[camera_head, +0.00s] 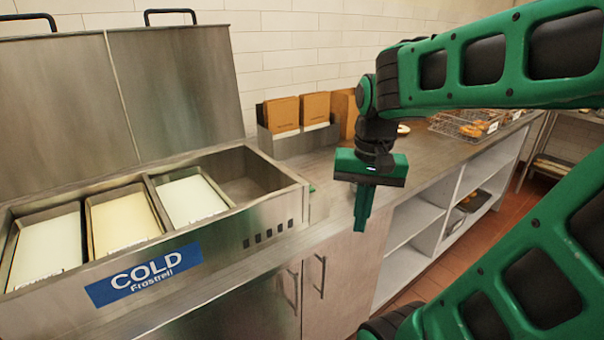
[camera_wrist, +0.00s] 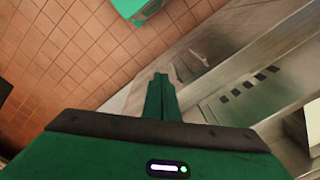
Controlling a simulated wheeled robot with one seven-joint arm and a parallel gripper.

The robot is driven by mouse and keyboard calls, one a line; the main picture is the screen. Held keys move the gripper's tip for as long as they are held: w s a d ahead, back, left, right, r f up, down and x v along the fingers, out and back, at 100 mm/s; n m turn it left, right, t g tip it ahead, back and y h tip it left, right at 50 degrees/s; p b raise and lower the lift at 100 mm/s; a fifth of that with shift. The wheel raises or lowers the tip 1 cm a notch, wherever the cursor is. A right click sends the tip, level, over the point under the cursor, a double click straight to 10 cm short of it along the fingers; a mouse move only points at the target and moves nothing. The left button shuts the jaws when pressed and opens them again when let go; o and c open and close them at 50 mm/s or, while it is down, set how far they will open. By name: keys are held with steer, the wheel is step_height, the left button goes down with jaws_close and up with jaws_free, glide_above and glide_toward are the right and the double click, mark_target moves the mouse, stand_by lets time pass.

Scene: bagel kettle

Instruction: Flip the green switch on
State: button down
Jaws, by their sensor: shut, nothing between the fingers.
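My gripper (camera_head: 360,226) is shut and empty, fingers pointing down, in front of the counter's front edge. It is to the right of the steel cold unit (camera_head: 215,246) and apart from it. My closed fingers also show in the wrist view (camera_wrist: 160,80). A small green bit (camera_head: 311,188) shows at the right end of the cold unit; it may be the green switch, but it is too small to tell its shape or position. The wrist view shows no clear switch; the unit's front with dark slots (camera_wrist: 250,84) lies right of my fingers.
The cold unit has a blue "COLD" label (camera_head: 144,273), pale-filled pans (camera_head: 190,199) and a raised lid (camera_head: 180,90). Brown boxes (camera_head: 298,112) stand on the counter (camera_head: 328,205) behind. Wire baskets (camera_head: 466,124) are further right. Cabinet handles (camera_head: 320,277) stick out below.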

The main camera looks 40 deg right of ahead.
steer(key=w+r+m, duration=0.4)
steer(key=w+r, duration=0.3)
steer(key=w, duration=0.3)
steer(key=w+d+r+m+t, duration=0.1)
steer(key=w+r+m, duration=0.3)
steer(key=w, duration=0.6)
step_height(320, 180, up, 3)
steer(key=shift+w+d+f+m, duration=0.1)
steer(key=shift+w+d+m, duration=0.2)
steer(key=shift+w, duration=0.1)
steer(key=f, duration=0.4)
steer(key=w+f, duration=0.1)
steer(key=f, duration=0.9)
steer(key=shift+w, duration=0.3)
steer(key=shift+d, duration=0.1)
steer(key=shift+w+a+f, duration=0.1)
steer(key=shift+a, duration=0.15)
steer(key=shift+d, duration=0.1)
